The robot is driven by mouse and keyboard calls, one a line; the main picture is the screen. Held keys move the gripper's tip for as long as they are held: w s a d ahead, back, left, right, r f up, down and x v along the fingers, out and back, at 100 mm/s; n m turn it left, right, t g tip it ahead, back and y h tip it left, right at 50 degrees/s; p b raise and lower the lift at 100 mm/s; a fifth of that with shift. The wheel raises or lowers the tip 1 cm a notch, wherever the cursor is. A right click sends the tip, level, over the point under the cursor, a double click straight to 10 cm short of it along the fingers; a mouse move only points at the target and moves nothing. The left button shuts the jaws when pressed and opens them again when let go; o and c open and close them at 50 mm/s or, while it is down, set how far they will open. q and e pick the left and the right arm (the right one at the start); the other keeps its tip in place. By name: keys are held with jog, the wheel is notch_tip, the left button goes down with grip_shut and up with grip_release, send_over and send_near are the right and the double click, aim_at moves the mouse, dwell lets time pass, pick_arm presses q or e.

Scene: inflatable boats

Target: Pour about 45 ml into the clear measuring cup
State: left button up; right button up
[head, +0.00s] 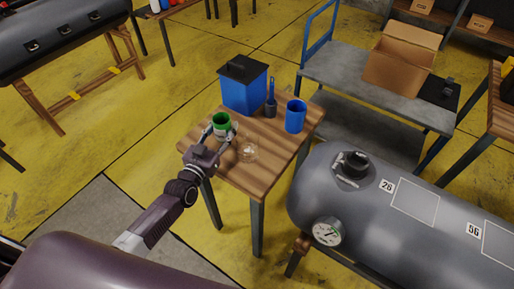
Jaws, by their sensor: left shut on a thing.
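My left gripper (219,134) is shut on a green cup (221,120) near the left front edge of the small wooden table (265,172). The cup looks about upright; I cannot tell whether it touches the tabletop or what it holds. A clear measuring cup (249,152) stands on the table, just right of and nearer than the green cup. It is small and faint, and any liquid in it cannot be made out. My right gripper is not in view.
On the table stand a blue box with a black lid (245,84), a blue cup (296,116) and a dark holder (270,108) with a blue tool. A grey inflatable tube (400,215) with a gauge (327,231) lies close at the right. A cart (380,96) carries a cardboard box (401,58).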

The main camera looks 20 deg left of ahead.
aim_at(225, 118)
pick_arm(q)
jog(key=shift+a+f, duration=0.1)
jog(key=shift+f, duration=0.05)
jog(key=shift+m, duration=0.9)
jog(key=r+p, duration=0.2)
jog(key=d+r+p, duration=0.1)
jog(key=r+p, duration=0.1)
jog(key=r, duration=0.1)
jog(key=shift+s+r, duration=0.15)
jog(key=shift+s+d+m+t, duration=0.1)
jog(key=shift+d+m+t, duration=0.05)
jog(key=shift+m+t, duration=0.15)
jog(key=shift+s+d+m+b, duration=0.1)
jog(key=shift+d+m+b, duration=0.05)
jog(key=shift+m+b, duration=0.15)
jog(key=shift+s+d+r+m+t+h+b, duration=0.2)
jog(key=shift+d+r+m+h+b, duration=0.25)
jog(key=shift+m, duration=1.25)
jog(key=shift+s+d+r+m+t+h+b, duration=0.15)
jog(key=shift+d+r+m+h+b, duration=0.3)
jog(key=shift+m, duration=1.25)
jog(key=shift+s+d+r+m+t+h+b, duration=0.1)
jog(key=shift+d+r+m+t+h+b, duration=0.35)
jog(key=shift+m, duration=1.25)
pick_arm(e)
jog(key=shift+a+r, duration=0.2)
